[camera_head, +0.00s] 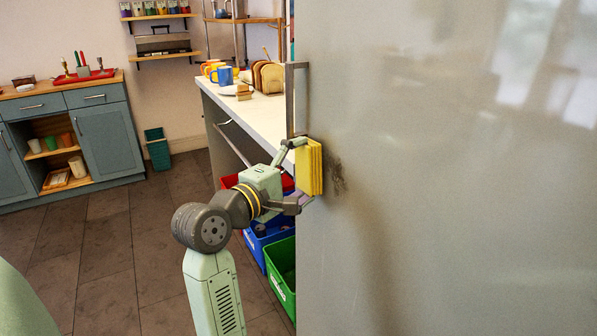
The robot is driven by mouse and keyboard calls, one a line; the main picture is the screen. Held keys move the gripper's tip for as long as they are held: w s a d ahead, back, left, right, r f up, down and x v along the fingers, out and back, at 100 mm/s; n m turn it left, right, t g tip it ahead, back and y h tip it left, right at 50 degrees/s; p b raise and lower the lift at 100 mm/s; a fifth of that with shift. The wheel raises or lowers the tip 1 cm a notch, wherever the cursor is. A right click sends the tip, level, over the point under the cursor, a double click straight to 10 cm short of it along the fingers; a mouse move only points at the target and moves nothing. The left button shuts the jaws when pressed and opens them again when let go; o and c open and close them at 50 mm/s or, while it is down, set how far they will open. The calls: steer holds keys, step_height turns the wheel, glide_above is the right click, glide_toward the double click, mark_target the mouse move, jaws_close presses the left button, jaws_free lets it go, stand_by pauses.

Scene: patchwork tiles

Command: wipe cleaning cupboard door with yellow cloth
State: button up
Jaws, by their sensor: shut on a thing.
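The cupboard door (450,200) is a large, glossy grey panel filling the right half of the view. A dark smudge (338,177) marks it near its left edge. A folded yellow cloth (309,168) is held upright at that edge, just left of the smudge. My gripper (298,175) is shut on the yellow cloth, with one finger above and one below. I cannot tell whether the cloth touches the door. A vertical metal handle (291,100) stands at the door's left edge, above the cloth.
A white counter (262,116) behind my gripper holds bread (268,77) and a blue mug (225,76). Blue (262,238) and green (281,275) bins stand under it. A blue-grey cabinet (108,140) stands far left. The tiled floor (110,240) at left is open.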

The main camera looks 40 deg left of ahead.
mark_target(322, 172)
steer(key=shift+w+d, duration=0.15)
steer(key=shift+w, duration=0.25)
steer(key=shift+s+d+b, duration=0.4)
steer(key=shift+d, duration=0.4)
steer(key=shift+s+d+b, duration=0.35)
steer(key=shift+d+b, duration=0.05)
steer(key=shift+d, duration=0.35)
steer(key=shift+s+d+b, duration=0.4)
steer(key=shift+d, duration=0.75)
steer(key=shift+s+d+b, duration=0.35)
steer(key=shift+s+d, duration=0.1)
steer(key=shift+d, duration=0.7)
steer(key=shift+s+d+b, duration=0.4)
steer(key=shift+d, duration=0.75)
steer(key=shift+f, duration=0.1)
steer(key=shift+a+b, duration=0.1)
steer(key=shift+b, duration=0.25)
steer(key=shift+w+a, duration=0.2)
steer(key=shift+a, duration=0.35)
steer(key=shift+w+a+b, duration=0.35)
steer(key=shift+w+a, duration=0.05)
steer(key=shift+a, duration=0.5)
steer(key=shift+w+a+b, duration=0.4)
steer(key=shift+w+a, duration=0.05)
steer(key=shift+a, duration=0.5)
steer(key=shift+w+a+b, duration=0.35)
steer(key=shift+w+a, duration=0.05)
steer(key=shift+a, duration=0.5)
